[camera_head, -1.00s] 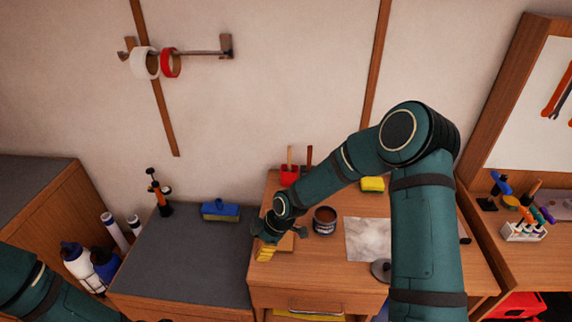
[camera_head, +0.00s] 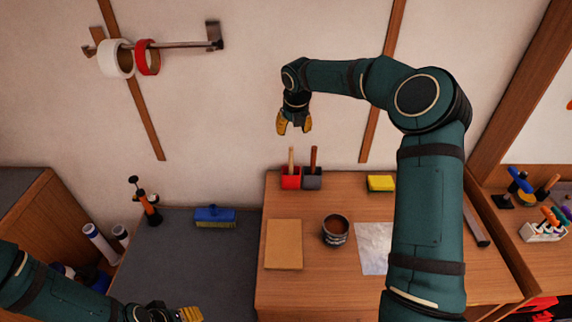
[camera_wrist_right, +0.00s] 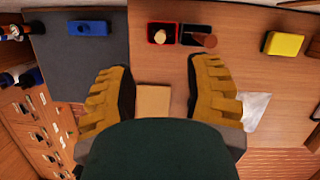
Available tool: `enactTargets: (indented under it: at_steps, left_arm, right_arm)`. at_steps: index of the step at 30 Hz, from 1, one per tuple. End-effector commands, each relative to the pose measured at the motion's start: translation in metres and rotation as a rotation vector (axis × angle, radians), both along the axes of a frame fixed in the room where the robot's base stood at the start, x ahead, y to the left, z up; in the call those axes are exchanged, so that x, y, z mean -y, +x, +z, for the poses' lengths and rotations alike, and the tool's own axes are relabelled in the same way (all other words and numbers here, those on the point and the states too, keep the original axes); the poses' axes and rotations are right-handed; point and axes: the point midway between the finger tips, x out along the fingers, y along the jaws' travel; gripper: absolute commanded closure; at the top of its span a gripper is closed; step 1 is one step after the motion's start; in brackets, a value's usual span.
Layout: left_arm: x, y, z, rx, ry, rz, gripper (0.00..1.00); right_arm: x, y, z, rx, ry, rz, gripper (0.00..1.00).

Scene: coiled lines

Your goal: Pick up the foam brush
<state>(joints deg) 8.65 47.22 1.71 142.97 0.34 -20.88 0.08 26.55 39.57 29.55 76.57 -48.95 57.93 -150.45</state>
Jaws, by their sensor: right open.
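Two upright handles stand at the back of the wooden table, a light wooden handle (camera_head: 291,158) in a red holder (camera_head: 290,180) and a dark brown handle (camera_head: 313,158) in a dark grey holder (camera_head: 312,180). Their lower ends are hidden, so I cannot tell which is the foam brush. My right gripper (camera_head: 294,126) is open and empty, raised above these holders and apart from them. In the right wrist view the red holder (camera_wrist_right: 161,34) and dark holder (camera_wrist_right: 194,35) lie beyond its spread fingers. My left gripper (camera_head: 186,314) is partly cut off at the bottom left.
On the table (camera_head: 340,286) are a tan board (camera_head: 284,245), an open can (camera_head: 335,230), a yellow sponge (camera_head: 380,183) and a pale sheet (camera_head: 373,248). A blue-topped brush (camera_head: 215,215) lies on the grey cabinet at left. Tape rolls (camera_head: 117,60) hang on the wall.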

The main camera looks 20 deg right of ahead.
Motion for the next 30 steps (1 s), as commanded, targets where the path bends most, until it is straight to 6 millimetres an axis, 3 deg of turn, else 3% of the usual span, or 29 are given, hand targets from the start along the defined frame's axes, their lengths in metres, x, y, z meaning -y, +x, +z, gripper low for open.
enactTargets:
  at_steps: [12, 20, 30]
  left_arm:
    - [0.000, 0.000, -0.002, 0.001, 0.001, 0.000, 0.53]
    - [0.000, 0.000, -0.002, 0.001, 0.001, 0.000, 0.53]
    - [0.000, 0.000, 0.000, 0.001, 0.000, 0.000, 0.53]
  right_arm:
    - [0.004, 0.018, -0.070, -0.003, 0.004, -0.001, 0.49]
    - [0.005, 0.022, -0.087, -0.003, 0.003, 0.000, 0.49]
    - [0.008, 0.031, -0.129, -0.002, 0.005, -0.003, 0.49]
